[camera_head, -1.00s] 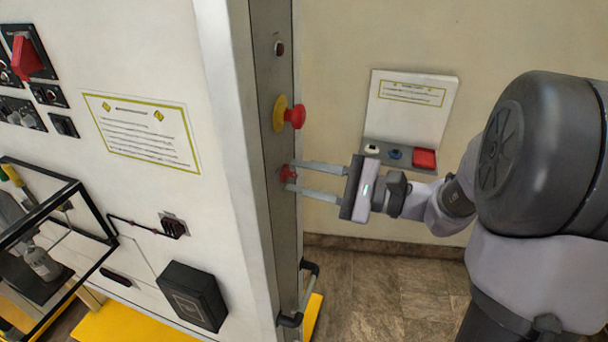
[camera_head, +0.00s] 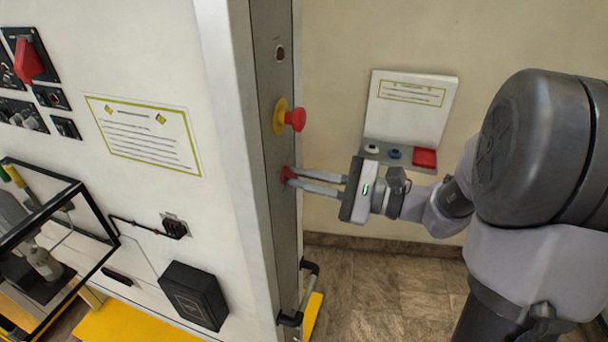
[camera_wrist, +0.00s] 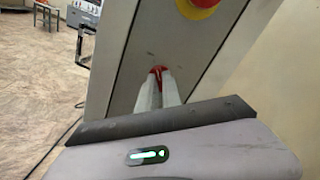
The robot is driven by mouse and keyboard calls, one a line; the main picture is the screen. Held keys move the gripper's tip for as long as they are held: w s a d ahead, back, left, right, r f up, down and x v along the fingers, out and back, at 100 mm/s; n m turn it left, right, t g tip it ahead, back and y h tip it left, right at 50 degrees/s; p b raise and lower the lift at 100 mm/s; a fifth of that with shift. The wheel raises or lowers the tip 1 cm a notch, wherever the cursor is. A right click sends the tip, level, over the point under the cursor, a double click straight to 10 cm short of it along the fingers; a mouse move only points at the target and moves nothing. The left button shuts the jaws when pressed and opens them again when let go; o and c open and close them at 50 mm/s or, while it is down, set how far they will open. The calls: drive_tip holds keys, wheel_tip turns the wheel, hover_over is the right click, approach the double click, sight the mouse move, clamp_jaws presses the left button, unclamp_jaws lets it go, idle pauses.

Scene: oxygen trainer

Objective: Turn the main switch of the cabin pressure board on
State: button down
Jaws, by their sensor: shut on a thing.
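The narrow grey side panel (camera_head: 262,90) of the white cabinet carries a small red switch (camera_head: 286,174) below a red mushroom button on a yellow ring. I take this red switch for the main switch. My gripper (camera_head: 294,176) reaches it from the right and is shut on it, its two fingers close together at the panel. In the wrist view the red switch (camera_wrist: 157,70) shows only as a bit of red at the fingertips (camera_wrist: 160,76); the fingers hide most of it, so its turned position cannot be told.
The red mushroom button (camera_head: 296,119) sits just above my fingers and also shows in the wrist view (camera_wrist: 203,3). A black handle (camera_head: 309,275) juts from the panel lower down. A wall box (camera_head: 410,110) with buttons stands behind my gripper. Open floor lies below.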

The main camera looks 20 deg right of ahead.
drive_tip(key=m+p, duration=0.1)
drive_tip(key=m, duration=0.1)
drive_tip(key=m+p, duration=0.2)
drive_tip(key=shift+r+m, duration=0.2)
drive_tip(key=shift+m, duration=0.1)
drive_tip(key=m+p, duration=0.3)
drive_tip(key=shift+m, duration=0.3)
drive_tip(key=m+p, duration=0.4)
drive_tip(key=shift+f+m+p, duration=0.15)
drive_tip(key=shift+m+p, duration=1.4)
drive_tip(key=shift+m, duration=0.45)
drive_tip(key=c, duration=1.5)
unclamp_jaws()
